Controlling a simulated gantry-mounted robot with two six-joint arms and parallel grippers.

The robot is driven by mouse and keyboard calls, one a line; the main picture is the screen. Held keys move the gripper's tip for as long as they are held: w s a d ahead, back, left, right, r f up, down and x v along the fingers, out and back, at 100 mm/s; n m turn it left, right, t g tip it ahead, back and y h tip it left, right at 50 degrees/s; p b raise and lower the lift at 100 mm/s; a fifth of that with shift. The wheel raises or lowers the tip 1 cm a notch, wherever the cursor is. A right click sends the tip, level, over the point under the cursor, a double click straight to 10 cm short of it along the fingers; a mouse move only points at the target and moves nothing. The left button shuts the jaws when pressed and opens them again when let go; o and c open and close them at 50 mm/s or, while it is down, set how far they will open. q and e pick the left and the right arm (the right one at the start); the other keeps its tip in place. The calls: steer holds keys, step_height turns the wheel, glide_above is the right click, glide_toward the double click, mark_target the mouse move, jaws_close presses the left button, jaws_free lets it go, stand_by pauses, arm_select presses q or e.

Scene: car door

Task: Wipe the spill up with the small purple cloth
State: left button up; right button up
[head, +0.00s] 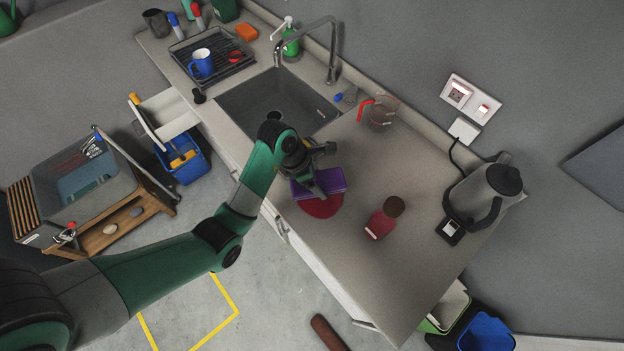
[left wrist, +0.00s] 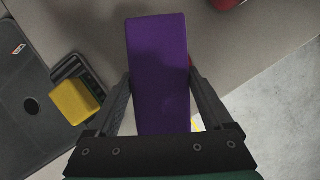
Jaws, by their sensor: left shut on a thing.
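The small purple cloth (head: 327,181) is at the counter's front edge in the head view, on or just above the red spill (head: 321,207). I cannot tell whether it touches the spill. My left gripper (head: 312,182) is shut on the cloth. In the left wrist view the purple cloth (left wrist: 159,70) stretches out between the fingers of my left gripper (left wrist: 160,95) and hides most of the spill. My right gripper is not in view.
A red bottle with a brown cap (head: 382,219) stands right of the spill. The sink (head: 300,117) lies behind, with a glass jug (head: 381,112) beside it. A kettle (head: 485,192) stands at the right. A yellow sponge (left wrist: 75,102) shows in the left wrist view.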

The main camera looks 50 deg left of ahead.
arm_select(q)
steer(key=shift+w+d+r, duration=0.1)
steer(key=shift+w+d, duration=0.05)
steer(key=shift+d, duration=0.25)
steer(key=shift+w+d+r, duration=0.1)
steer(key=shift+d, duration=0.3)
steer(key=shift+w+d+r, duration=0.15)
steer(key=shift+w+d, duration=0.05)
steer(key=shift+a, duration=0.2)
steer(key=shift+a+f, duration=0.1)
steer(key=shift+f, duration=0.15)
steer(key=b, duration=0.8)
glide_toward(327, 202)
steer(key=x, duration=0.5)
steer(key=shift+w, duration=0.15)
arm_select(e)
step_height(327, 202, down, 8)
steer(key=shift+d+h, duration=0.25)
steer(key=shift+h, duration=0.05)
arm_select(q)
steer(key=shift+f+b, duration=0.45)
steer(key=shift+f, duration=0.15)
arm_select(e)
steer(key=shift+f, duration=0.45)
arm_select(q)
steer(key=shift+a+p, duration=0.3)
steer(key=shift+a, duration=0.7)
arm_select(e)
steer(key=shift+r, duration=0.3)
